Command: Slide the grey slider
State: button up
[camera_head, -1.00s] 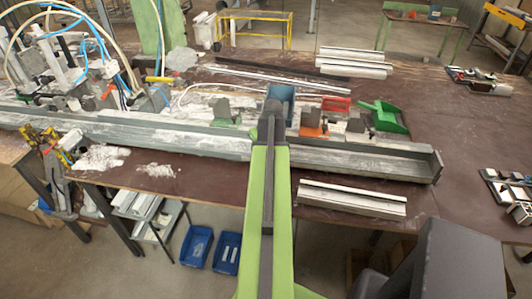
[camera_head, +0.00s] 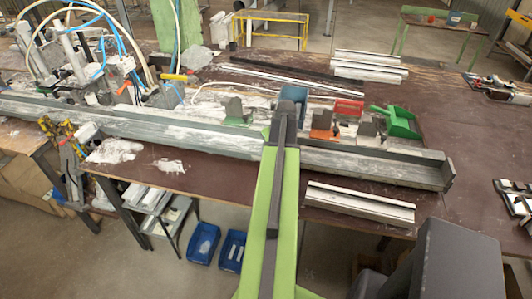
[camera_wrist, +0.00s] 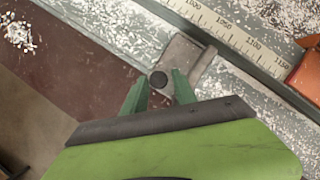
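The grey slider (camera_wrist: 193,60) is a flat grey plate with a round black knob (camera_wrist: 158,79) at its near end. In the wrist view it lies across the metal rail beside the white ruler (camera_wrist: 232,38). My gripper (camera_wrist: 159,78) has its two green fingers on either side of the knob, with what look like narrow gaps. The fingers look open. In the head view my green arm reaches over the long rail (camera_head: 375,165) and hides the slider and my fingertips.
An orange block (camera_head: 324,125) stands right of my arm and a green one (camera_head: 236,113) left of it. A blue bin (camera_head: 293,92), red tray (camera_head: 348,108) and green scoop (camera_head: 400,122) stand behind the rail. A loose profile (camera_head: 360,205) lies in front. White shavings cover the rail.

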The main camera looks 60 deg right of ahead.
jog(key=shift+w+a+r+p, duration=0.15)
jog(key=shift+r+p, duration=0.25)
jog(key=p+v, duration=1.5)
jog(key=v, duration=0.1)
jog(key=shift+s+r, duration=0.25)
jog(key=shift+s, duration=0.2)
